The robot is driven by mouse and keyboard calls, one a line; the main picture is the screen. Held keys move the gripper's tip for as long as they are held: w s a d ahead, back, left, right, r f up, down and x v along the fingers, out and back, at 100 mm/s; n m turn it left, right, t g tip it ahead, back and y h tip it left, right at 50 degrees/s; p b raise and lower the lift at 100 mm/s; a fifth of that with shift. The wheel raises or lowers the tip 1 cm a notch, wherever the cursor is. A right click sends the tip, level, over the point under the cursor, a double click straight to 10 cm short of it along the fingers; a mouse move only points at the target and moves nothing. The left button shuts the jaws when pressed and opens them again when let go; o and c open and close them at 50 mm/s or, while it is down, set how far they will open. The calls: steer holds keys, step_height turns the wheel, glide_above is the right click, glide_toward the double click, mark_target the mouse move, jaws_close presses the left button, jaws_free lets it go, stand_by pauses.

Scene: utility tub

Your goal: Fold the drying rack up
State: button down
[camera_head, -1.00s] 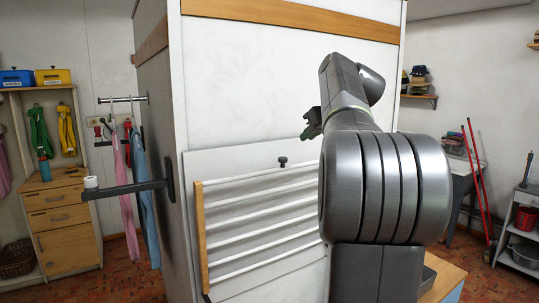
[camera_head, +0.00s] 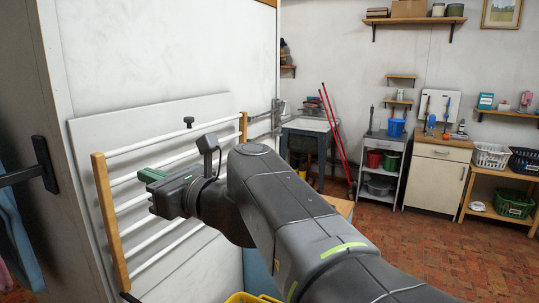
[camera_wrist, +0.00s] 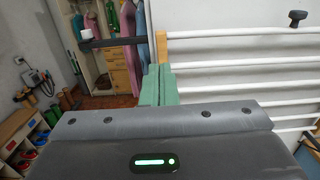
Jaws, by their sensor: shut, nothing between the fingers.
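The drying rack has wooden side rails (camera_head: 108,215) and several white bars. It stands nearly upright, close in front of a white board (camera_head: 92,132) on the pale wall panel; I cannot tell whether it lies flat against it. A small black knob (camera_head: 188,121) sits just above the top bar and also shows in the wrist view (camera_wrist: 297,17). My gripper (camera_head: 152,174) has green fingers, shut and empty, in front of the bars near the left rail. My arm hides the rack's lower right.
A black wall bracket (camera_head: 28,174) juts out left of the rack. A yellow item (camera_head: 250,298) shows at the bottom edge, partly hidden by my arm. A dark table (camera_head: 306,128), red poles and a grey cart (camera_head: 382,148) stand farther right. The floor there is open.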

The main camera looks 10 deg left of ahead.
steer(key=p, duration=0.1)
glide_toward(100, 154)
steer(key=x, duration=0.4)
steer(key=shift+s+a+f, duration=0.1)
steer(key=shift+a+f, duration=0.25)
steer(key=shift+a, duration=0.1)
steer(key=shift+p+x, duration=0.3)
steer(key=shift+x, duration=0.45)
steer(key=shift+a, duration=0.1)
steer(key=x, duration=0.3)
steer(key=shift+r, duration=0.55)
